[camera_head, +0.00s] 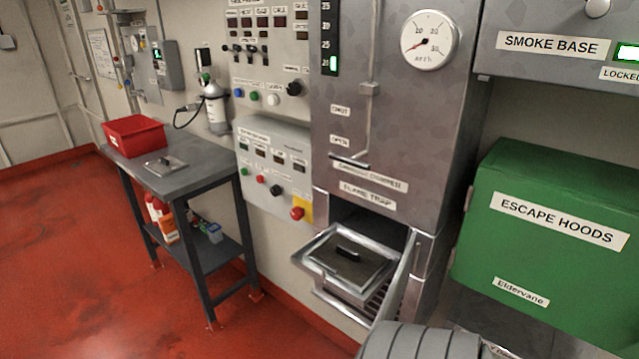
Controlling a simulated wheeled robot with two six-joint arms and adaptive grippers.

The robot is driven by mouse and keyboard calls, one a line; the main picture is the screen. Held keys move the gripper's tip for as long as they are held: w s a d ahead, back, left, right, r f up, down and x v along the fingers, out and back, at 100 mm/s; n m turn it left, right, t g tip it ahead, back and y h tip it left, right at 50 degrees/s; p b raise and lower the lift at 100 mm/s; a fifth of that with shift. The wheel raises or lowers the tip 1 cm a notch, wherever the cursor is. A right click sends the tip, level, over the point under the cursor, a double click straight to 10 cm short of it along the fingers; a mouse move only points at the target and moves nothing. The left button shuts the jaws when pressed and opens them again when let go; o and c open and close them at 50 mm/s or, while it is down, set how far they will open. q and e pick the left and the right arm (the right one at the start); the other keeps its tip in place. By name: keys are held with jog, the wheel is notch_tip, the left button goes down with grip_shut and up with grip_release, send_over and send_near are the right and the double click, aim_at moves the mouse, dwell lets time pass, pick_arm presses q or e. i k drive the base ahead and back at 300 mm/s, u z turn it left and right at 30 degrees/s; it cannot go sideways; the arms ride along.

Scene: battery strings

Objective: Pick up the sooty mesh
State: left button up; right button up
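A dark rectangular mesh panel with a black handle, which looks like the sooty mesh (345,262), lies flat in a metal frame at the open compartment under the "FLAME TRAP" label. A second, lighter panel with a dark handle (166,164) lies on the grey workbench at the left. Neither gripper shows in the head view. A grey ribbed part at the bottom edge looks like part of my arm.
The flame trap door (398,283) stands open on the right of the compartment. A green escape hoods box (550,262) juts out at the right. The workbench (205,150) holds a red bin (134,136). The red floor (75,260) at the left is clear.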

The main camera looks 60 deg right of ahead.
aim_at(358, 265)
jog(key=z, duration=0.05)
jog(key=i, duration=1.45)
jog(key=z, duration=2.05)
